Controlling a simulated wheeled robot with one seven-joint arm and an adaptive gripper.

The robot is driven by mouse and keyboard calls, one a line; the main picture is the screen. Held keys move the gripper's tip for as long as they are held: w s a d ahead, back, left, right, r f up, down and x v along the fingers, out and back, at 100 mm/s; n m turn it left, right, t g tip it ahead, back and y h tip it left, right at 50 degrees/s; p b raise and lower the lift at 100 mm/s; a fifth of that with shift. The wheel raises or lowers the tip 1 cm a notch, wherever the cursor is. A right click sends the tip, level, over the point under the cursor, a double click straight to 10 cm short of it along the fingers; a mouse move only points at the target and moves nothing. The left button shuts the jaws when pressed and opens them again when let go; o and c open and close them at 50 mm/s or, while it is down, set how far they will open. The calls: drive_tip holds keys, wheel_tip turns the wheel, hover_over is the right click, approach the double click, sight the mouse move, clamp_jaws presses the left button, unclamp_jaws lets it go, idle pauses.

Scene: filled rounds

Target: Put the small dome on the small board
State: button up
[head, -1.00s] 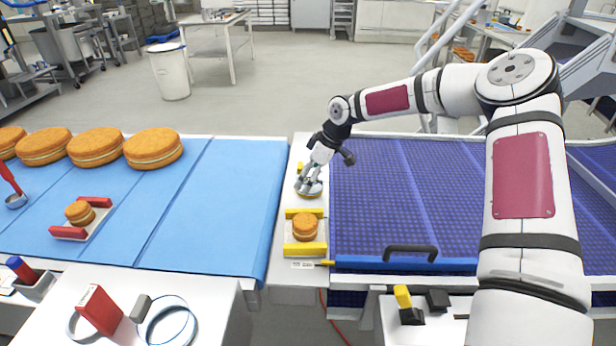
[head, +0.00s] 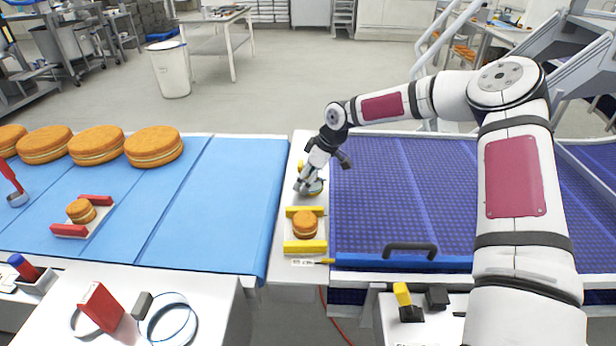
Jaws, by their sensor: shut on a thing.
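A small metallic, dome-like thing with a yellowish edge (head: 316,188) is at my gripper on the white strip between the blue belt and the dark blue mesh belt. My gripper (head: 305,186) points down and is shut on it; the fingers partly hide it. I cannot tell whether it touches the strip. Nearer on the same strip lies a small white board (head: 289,232) with a yellow bar along its far and near sides. A small filled round (head: 305,223) sits on it between the bars. The board is just in front of my gripper.
A similar board with red bars (head: 69,231) and a small round (head: 80,210) lies on the blue belt (head: 215,205). Several large rounds (head: 154,147) stand at its far left. A dark handle (head: 410,248) rises right of the yellow-barred board.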

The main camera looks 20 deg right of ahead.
sight(301, 162)
drive_tip(key=r, duration=1)
drive_tip(key=shift+s+a, duration=0.1)
drive_tip(key=shift+s, duration=0.2)
drive_tip(key=s+a+r+n+g+p, duration=0.1)
drive_tip(key=s+a+n+p, duration=0.1)
drive_tip(key=s, duration=0.3)
drive_tip(key=s+a+r+n+g+p, duration=0.1)
drive_tip(key=s+a+r+n+p, duration=0.1)
drive_tip(key=s+p, duration=0.2)
drive_tip(key=s+a+r+n+y+p, duration=0.1)
drive_tip(key=s+n+p, duration=0.2)
drive_tip(key=s, duration=0.5)
drive_tip(key=shift+a+r+g, duration=0.2)
drive_tip(key=shift+a+g, duration=0.2)
drive_tip(key=shift+s, duration=0.1)
